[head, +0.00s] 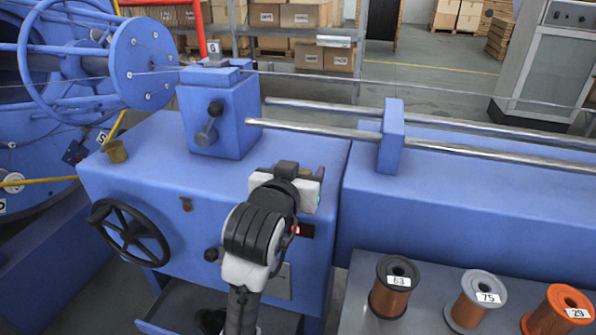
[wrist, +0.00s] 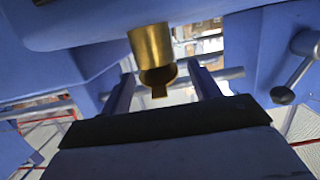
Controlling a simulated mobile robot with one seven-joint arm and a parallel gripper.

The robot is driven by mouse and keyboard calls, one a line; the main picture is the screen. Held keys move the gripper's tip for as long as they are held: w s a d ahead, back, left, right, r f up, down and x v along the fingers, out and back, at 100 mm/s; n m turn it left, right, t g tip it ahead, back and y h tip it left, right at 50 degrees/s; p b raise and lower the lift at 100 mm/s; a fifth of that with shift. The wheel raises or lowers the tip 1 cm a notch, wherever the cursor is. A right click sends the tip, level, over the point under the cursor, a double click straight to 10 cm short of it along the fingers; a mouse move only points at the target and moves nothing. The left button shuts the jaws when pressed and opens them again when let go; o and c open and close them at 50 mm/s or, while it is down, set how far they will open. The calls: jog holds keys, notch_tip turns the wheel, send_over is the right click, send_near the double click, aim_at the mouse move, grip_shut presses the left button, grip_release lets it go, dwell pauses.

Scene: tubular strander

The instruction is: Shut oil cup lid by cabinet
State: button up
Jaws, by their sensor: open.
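A brass cup (wrist: 150,42) shows in the wrist view, just above and between the finger ends of my gripper (wrist: 162,78). Its round mouth faces toward the lower part of the picture, with a small brass flap or tab at the mouth. Whether that is the lid, and how far it stands open, I cannot tell. My gripper is open, with nothing held. In the head view my gripper (head: 290,170) is above the blue machine top, and its fingers are mostly hidden by my arm. Another brass cup (head: 115,151) stands at the machine's left end, apart from my gripper.
A blue block (head: 219,115) with a black-knobbed lever stands left of my gripper. Steel rods (head: 320,128) run rightward. A black handwheel (head: 130,232) is on the front face. Numbered spools (head: 391,288) stand at lower right. A grey cabinet (head: 548,68) stands far right.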

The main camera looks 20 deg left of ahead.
jog(key=shift+s, duration=0.1)
jog(key=shift+s+b, duration=0.5)
jog(key=shift+b, duration=0.6)
jog(key=b+v, duration=0.3)
jog(key=b, duration=0.1)
jog(key=shift+s+f+b, duration=0.1)
jog(key=shift+s+b, duration=0.05)
jog(key=shift+b, duration=0.2)
jog(key=b+v, duration=0.5)
jog(key=v, duration=0.4)
jog(key=shift+r, duration=0.35)
jog(key=shift+s, duration=0.15)
